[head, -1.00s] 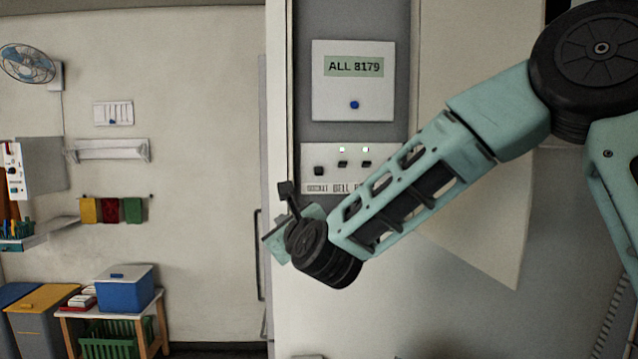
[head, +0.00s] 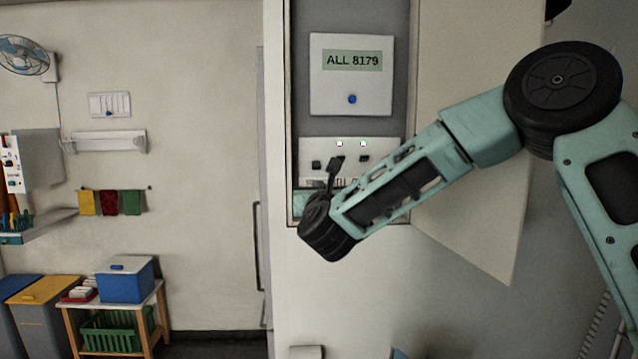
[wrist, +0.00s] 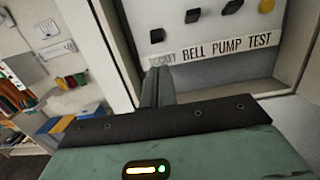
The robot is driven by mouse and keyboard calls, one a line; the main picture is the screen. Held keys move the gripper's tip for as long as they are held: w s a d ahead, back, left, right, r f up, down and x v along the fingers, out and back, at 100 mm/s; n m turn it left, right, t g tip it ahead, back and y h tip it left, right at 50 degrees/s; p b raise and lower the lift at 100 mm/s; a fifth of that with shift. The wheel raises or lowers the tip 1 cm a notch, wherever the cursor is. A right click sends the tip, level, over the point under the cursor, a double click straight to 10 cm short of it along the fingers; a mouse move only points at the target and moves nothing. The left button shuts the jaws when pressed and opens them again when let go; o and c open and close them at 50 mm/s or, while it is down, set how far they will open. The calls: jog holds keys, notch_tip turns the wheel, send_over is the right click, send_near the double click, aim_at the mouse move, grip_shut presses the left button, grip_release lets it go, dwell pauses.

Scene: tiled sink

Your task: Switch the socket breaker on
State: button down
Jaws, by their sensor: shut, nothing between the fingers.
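The socket breaker (head: 316,165) is the leftmost dark switch on the white strip in the open cabinet. No lit lamp shows above it, while the two switches to its right have lit lamps.
The bell breaker (wrist: 192,15), pump breaker (wrist: 232,6) and a yellow test button (wrist: 267,5) stand in the same row. A display box (head: 352,85) with a blue button is above. The cabinet's left frame (head: 277,120) and open door (head: 480,150) flank the opening.

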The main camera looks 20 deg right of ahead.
aim_at(316, 173)
jog(key=p+x, duration=0.3)
jog(key=x, duration=0.4)
jog(key=shift+r+p, duration=0.15)
jog(key=shift+p, duration=0.25)
jog(key=shift+w, duration=0.45)
jog(key=shift+s+r+g+b, duration=0.2)
jog(key=shift+s+g+b, duration=0.1)
jog(key=shift+g, duration=0.5)
